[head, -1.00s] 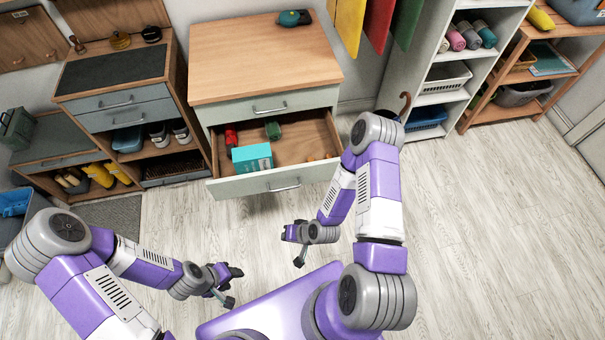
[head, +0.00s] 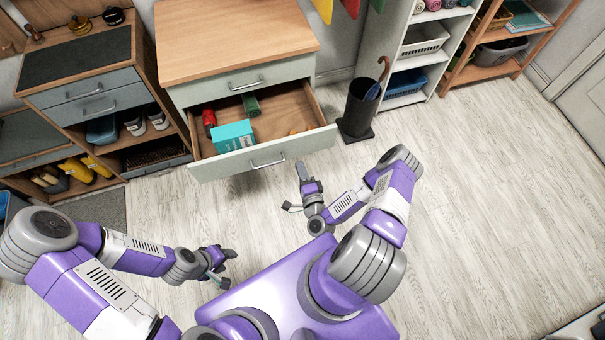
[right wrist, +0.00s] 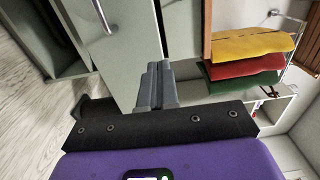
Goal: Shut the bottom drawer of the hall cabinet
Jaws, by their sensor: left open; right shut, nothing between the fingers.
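The hall cabinet (head: 235,42) has a wooden top and pale grey-green fronts. Its upper drawer (head: 215,89) is shut. The drawer below it (head: 220,169) is pulled well out, with a teal box (head: 233,136), a red item (head: 209,119) and a green item (head: 251,105) inside. My right gripper (head: 302,170) is shut and empty, just in front of the right part of that drawer's front; contact cannot be told. In the right wrist view its closed fingers (right wrist: 156,85) point at the pale cabinet fronts. My left gripper (head: 227,263) is open and empty, low on the left.
An umbrella stand (head: 360,108) stands on the floor right of the drawer. A low cabinet with a dark top (head: 75,58) is on the left, and a white shelf (head: 391,60) is at the back right. The floor on the right is clear.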

